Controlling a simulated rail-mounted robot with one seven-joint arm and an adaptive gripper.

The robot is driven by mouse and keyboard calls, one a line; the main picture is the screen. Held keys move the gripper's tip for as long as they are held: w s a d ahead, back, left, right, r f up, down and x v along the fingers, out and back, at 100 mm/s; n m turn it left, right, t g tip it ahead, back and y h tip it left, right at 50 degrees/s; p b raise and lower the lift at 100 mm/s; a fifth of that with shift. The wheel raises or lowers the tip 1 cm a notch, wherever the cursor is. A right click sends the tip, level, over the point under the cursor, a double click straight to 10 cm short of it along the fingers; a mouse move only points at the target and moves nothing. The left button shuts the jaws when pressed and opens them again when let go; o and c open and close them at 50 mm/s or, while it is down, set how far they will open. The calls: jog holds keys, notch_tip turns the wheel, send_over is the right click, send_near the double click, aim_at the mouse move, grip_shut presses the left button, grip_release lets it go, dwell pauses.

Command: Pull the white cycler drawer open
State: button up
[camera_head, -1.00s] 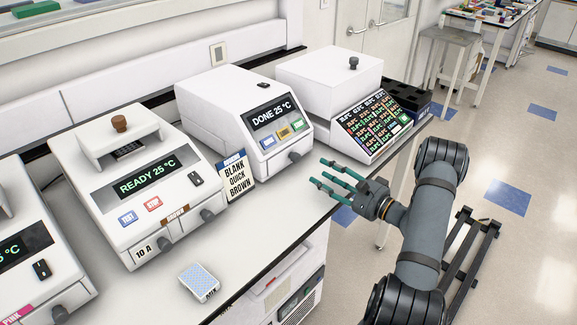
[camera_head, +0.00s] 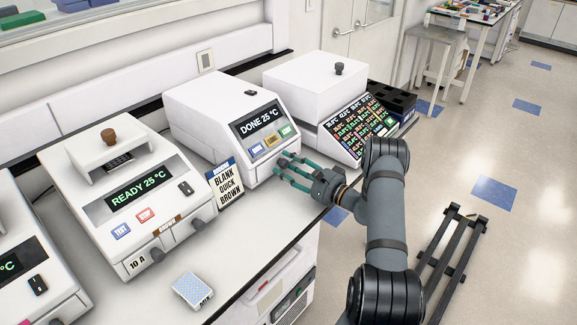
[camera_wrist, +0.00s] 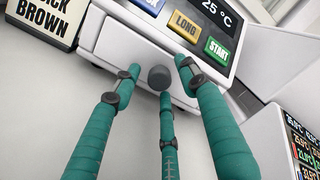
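The white cycler (camera_head: 205,110) reading DONE 25 °C stands on the bench, left of my gripper. Its drawer front (camera_wrist: 122,42) shows in the wrist view and looks closed, with a round dark grey knob (camera_wrist: 160,77) on it. My gripper (camera_head: 283,169) has three teal fingers and is open, its tips at the front of this cycler. In the wrist view the fingers (camera_wrist: 158,82) are spread around the knob, one on each side and one below. I cannot tell whether any finger touches it. In the head view the fingers largely hide the knob.
A second cycler (camera_head: 115,190) reading READY 25 °C stands to the left. A BLANK QUICK BROWN sign (camera_head: 226,186) stands between the two. A white unit with a display panel (camera_head: 320,88) stands to the right. A small blue-topped plate (camera_head: 192,289) lies near the bench edge.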

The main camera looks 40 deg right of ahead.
jog(key=shift+c, duration=1.3)
jog(key=c, duration=0.7)
grip_shut()
